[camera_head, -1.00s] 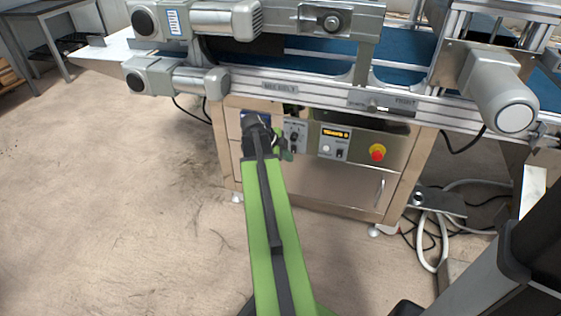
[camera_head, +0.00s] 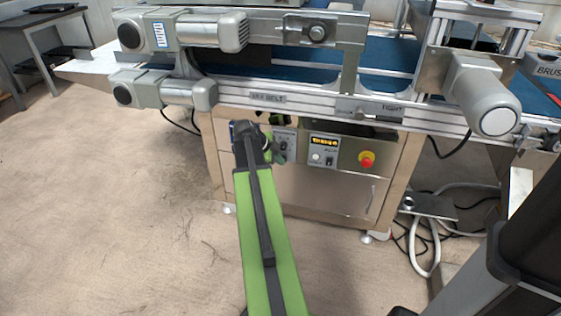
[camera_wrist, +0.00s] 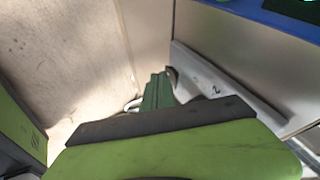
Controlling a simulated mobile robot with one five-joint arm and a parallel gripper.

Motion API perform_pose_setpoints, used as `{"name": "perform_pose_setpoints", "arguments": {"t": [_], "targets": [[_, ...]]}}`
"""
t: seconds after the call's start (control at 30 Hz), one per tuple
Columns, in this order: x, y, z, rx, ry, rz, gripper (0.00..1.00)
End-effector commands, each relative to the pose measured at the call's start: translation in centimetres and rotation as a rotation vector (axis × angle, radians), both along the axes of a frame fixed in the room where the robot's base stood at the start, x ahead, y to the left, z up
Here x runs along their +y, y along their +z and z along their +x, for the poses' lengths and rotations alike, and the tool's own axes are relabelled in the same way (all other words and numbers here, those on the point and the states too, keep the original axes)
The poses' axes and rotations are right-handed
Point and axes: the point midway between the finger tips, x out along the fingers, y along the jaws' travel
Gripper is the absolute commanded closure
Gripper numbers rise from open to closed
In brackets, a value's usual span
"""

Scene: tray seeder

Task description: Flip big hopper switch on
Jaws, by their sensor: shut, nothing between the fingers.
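My green arm reaches to the machine's steel control cabinet in the head view. My gripper (camera_head: 272,146) is at its end, largely hidden by my dark wrist, in front of a grey switch panel (camera_head: 285,134) with dark knobs. The big hopper switch's label and position are not readable.
A control box with a lit yellow display (camera_head: 324,141) and a red emergency stop button (camera_head: 366,160) sit right of the switch panel. The belt frame (camera_head: 300,103) with motors overhangs the cabinet. A blue-edged screen (camera_wrist: 262,15) shows at the wrist view's upper right. Floor on the left is clear.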

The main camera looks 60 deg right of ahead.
Motion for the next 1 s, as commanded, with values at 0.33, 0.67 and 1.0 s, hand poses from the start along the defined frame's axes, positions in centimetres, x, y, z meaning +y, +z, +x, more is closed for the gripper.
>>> {"name": "perform_pose_setpoints", "arguments": {"t": [0.33,0.67,1.0], "targets": [[-0.2,1.7,-0.2,0.000,-0.004,0.000,1.00],[-0.3,1.6,-0.3,0.000,-0.006,-0.001,1.00],[4.7,2.7,-1.2,0.000,-0.003,0.001,1.00]]}}
